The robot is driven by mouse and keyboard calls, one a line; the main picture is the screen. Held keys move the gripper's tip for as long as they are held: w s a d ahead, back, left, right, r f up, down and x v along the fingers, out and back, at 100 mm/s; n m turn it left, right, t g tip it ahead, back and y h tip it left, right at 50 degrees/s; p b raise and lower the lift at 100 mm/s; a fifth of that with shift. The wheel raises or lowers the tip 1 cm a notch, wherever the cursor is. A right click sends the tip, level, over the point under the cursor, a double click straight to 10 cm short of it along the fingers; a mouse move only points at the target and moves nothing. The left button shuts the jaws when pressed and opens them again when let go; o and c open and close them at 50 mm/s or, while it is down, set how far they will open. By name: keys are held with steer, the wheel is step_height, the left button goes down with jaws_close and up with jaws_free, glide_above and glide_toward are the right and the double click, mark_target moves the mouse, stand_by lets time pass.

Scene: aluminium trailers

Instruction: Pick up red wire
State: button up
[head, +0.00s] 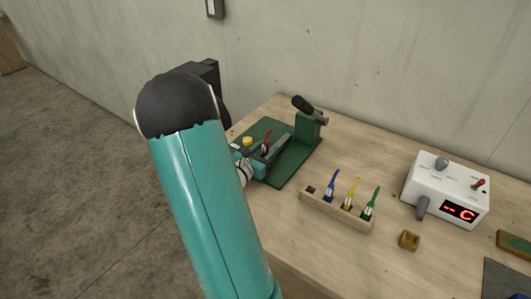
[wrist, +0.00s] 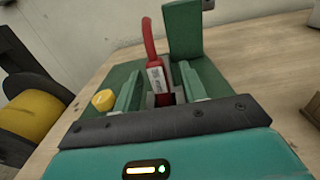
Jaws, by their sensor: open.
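The red wire (wrist: 156,75) stands upright between my gripper's two fingers in the wrist view, its red end curving up and a pale label on its body. It shows small in the head view (head: 267,139) above the green fixture board (head: 296,163). My gripper (wrist: 160,70) is open around the wire, with a finger on each side. A gap shows at least on the right side. The wire's lower end is partly hidden by the gripper body. My arm hides part of the fixture in the head view.
A wooden rack (head: 320,208) holds blue, yellow and green wires, with an empty slot at its left end. A white box (head: 440,185) with a red display stands right. A yellow knob (wrist: 104,99) is left of my gripper. A green block (wrist: 183,30) rises behind the wire.

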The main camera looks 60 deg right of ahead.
jaws_close()
steer(key=shift+r, duration=0.15)
